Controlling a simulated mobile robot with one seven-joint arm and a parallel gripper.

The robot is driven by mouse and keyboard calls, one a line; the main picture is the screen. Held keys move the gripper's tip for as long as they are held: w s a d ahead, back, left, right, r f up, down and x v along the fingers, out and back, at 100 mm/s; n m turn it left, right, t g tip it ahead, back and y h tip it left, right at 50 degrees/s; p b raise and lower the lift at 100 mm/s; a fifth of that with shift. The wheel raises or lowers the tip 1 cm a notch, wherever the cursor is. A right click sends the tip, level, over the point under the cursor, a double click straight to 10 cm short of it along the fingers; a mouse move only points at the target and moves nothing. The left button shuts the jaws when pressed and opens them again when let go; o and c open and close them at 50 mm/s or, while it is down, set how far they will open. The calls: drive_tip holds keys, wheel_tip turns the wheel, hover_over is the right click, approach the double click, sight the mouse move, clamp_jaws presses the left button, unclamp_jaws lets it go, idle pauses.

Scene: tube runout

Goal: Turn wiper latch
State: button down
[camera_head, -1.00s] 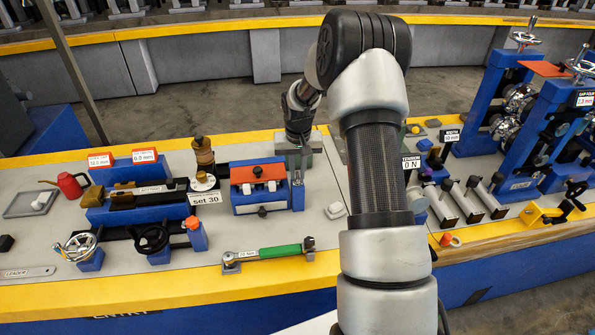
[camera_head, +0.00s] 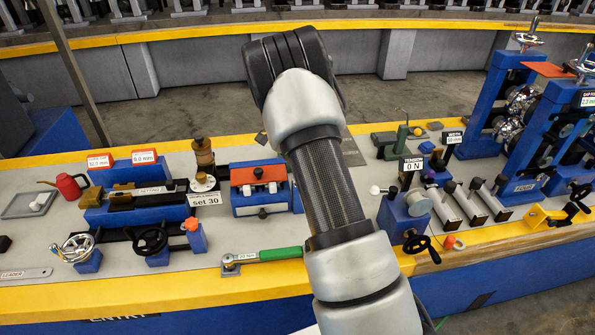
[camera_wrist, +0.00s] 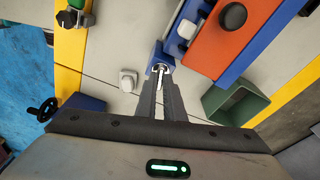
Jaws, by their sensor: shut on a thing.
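The wiper unit is a blue box with an orange-red lid (camera_head: 259,175) and white blocks at its front, left of my arm in the head view. In the wrist view its orange lid (camera_wrist: 213,45) and blue side lie at the upper right. A small silver latch lever (camera_wrist: 159,70) sits on a blue mount at the box's corner. My gripper (camera_wrist: 160,84) points at this mount, with its fingers close together and their tips on the silver lever. In the head view my arm hides the gripper and the latch.
A green open box (camera_wrist: 233,103) stands close right of my fingers. A small white block (camera_wrist: 128,80) and a black handwheel (camera_wrist: 43,108) lie to the left. A green-handled torque wrench (camera_head: 262,256) lies along the front edge.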

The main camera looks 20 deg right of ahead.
drive_tip(key=shift+w+r+m, duration=0.1)
drive_tip(key=shift+m, duration=1.1)
drive_tip(key=c, duration=1.8)
unclamp_jaws()
drive_tip(key=shift+c, duration=0.2)
drive_tip(key=shift+r+p, duration=1.9)
drive_tip(key=shift+r, duration=1.05)
